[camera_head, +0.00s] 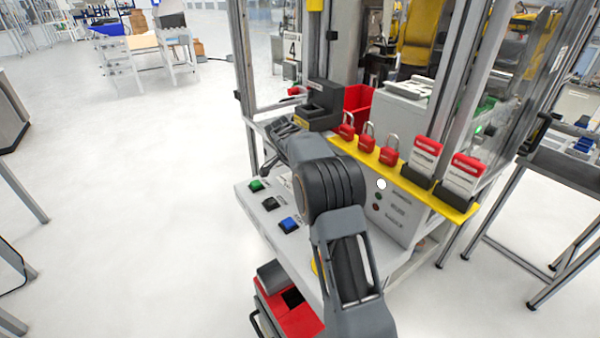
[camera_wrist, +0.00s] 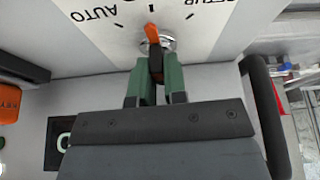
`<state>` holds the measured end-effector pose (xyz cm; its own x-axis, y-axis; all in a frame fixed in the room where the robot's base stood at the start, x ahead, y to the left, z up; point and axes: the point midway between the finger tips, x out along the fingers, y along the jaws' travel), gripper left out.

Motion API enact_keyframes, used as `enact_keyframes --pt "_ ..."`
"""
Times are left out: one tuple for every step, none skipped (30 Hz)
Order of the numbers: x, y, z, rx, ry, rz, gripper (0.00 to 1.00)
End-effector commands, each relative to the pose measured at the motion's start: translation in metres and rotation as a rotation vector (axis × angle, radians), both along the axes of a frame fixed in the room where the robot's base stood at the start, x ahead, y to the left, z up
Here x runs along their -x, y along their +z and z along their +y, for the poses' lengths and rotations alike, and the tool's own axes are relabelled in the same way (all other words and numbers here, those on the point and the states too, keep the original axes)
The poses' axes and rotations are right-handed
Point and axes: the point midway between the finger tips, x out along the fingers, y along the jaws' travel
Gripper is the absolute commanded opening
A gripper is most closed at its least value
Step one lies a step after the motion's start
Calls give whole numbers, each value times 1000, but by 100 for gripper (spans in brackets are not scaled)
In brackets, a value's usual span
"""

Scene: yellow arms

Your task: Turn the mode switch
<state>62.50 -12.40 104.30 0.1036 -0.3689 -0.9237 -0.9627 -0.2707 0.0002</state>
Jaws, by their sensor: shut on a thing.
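The mode switch (camera_wrist: 152,34) is in the wrist view at the top middle. It has an orange lever and a silver round base, set on a white label plate (camera_wrist: 105,35). AUTO is printed to its left, and a partly cut-off word to its upper right. The orange lever points up in the picture, tilted slightly left, between the two words. My gripper (camera_wrist: 155,76) has green fingers shut on the switch's dark lower part. In the head view my arm hides the switch and most of the gripper.
In the head view, a sloped console has a green button (camera_head: 256,185) and a blue button (camera_head: 289,224). A yellow rail (camera_head: 405,178) holds red padlocks and tags, right of my arm. Metal frame posts stand close behind. Open floor lies left.

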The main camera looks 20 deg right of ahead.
Motion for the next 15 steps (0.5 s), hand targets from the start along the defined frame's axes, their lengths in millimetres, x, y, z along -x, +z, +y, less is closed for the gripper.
enact_keyframes --pt "-1 0 0 0 -15 -1 0" --pt "-1 0 0 0 -26 0 0" --pt "-1 0 0 0 -38 0 0" --pt "-1 0 0 0 -45 0 0" --pt "-1 0 0 0 -53 0 0" --pt "-1 0 0 0 -61 -1 0" --pt "-1 0 0 0 -66 -1 0" --pt "-1 0 0 0 -70 -1 0" --pt "-1 0 0 0 -74 -1 0" --pt "-1 0 0 0 -77 0 0" --pt "-1 0 0 0 -79 -1 0" --pt "-1 0 0 0 -81 -1 0" --pt "0 0 0 0 -81 0 0" --pt "0 0 0 0 -82 0 0" --pt "0 0 0 0 -82 0 0"
